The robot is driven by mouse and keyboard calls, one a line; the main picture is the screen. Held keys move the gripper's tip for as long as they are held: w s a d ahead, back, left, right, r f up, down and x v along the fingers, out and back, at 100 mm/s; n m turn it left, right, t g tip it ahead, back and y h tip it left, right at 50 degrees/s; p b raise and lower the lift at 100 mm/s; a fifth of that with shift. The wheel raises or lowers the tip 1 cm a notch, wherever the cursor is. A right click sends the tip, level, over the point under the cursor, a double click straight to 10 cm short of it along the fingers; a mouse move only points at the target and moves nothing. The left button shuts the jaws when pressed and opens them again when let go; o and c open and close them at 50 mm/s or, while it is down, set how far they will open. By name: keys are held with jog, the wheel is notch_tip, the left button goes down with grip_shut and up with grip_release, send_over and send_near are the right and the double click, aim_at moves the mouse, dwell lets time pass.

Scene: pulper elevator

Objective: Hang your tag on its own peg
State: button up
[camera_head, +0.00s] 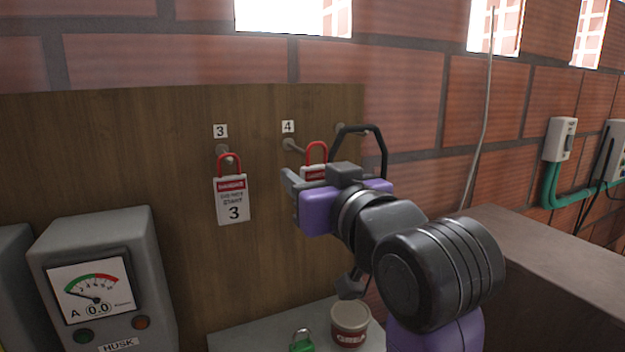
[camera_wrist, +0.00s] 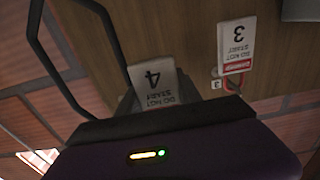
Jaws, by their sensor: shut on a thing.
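A white tag marked 4 with a red header and red loop (camera_head: 317,151) is held in my gripper (camera_head: 296,186) in front of the wooden board. In the wrist view the tag (camera_wrist: 157,84) appears upside down at the jaws. The peg under the label 4 (camera_head: 290,145) is bare. The red loop shows just right of that peg's tip, apart from it in the picture; the gap in depth is unclear. My gripper hides the tag's lower part in the head view.
Tag 3 (camera_head: 232,199) hangs by its red loop on the peg under label 3 (camera_head: 220,131). Another peg shows partly behind my gripper's frame. Below are a gauge box (camera_head: 100,285), a green padlock (camera_head: 302,341) and a tin (camera_head: 351,324) on a grey top.

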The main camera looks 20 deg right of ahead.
jog(key=shift+w+f, duration=0.15)
jog(key=shift+w, duration=1.65)
jog(key=shift+w+f, duration=0.45)
jog(key=shift+w, duration=0.25)
jog(key=o, duration=1.4)
